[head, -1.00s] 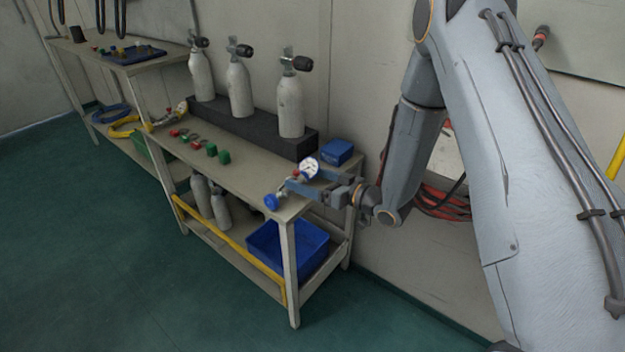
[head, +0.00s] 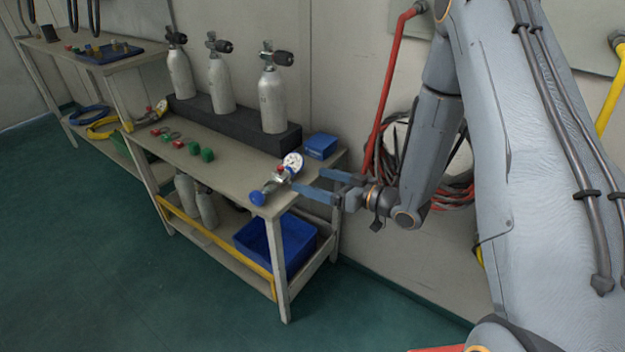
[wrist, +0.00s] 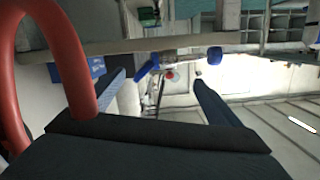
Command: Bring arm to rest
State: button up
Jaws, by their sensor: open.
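My gripper (head: 318,184) is in the head view at the right end of the bench. Its two blue fingers are spread apart and point left, with nothing between them. A gauge fitting (head: 278,179) with a white dial and a blue knob is on the bench's right end, just left of my fingertips and apart from them. In the wrist view my two fingers (wrist: 160,85) show apart, and a blue knob (wrist: 215,56) shows beyond them. My arm is bent, with its upper part filling the right of the head view.
The bench (head: 225,165) carries three grey cylinders (head: 272,100) in a dark block, a small blue box (head: 320,145) and several red and green parts. A blue bin (head: 276,246) is on the lower shelf. A red pipe (head: 385,100) and coiled hoses are on the wall behind my arm. Floor at left is clear.

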dwell(0.4)
jog(key=s+d+r+m+g+h+p, duration=0.1)
jog(key=s+d+r+m+h+p, duration=0.2)
jog(key=d+h, duration=0.35)
jog(key=s+d+r+m+g+h+p, duration=0.1)
jog(key=d+r+h+p, duration=0.2)
jog(key=d+r+h, duration=0.3)
jog(key=s+d+r+m+g+p, duration=0.1)
jog(key=s+r+g, duration=0.3)
jog(key=s, duration=0.8)
jog(key=s+r+m+g+p, duration=0.3)
jog(key=s+r, duration=0.3)
jog(key=s, duration=0.6)
jog(key=shift+d+r+g+p, duration=0.15)
jog(key=shift+d+g+p, duration=0.15)
jog(key=shift+d+g, duration=0.1)
jog(key=shift+s+h, duration=0.1)
jog(key=shift+h, duration=0.15)
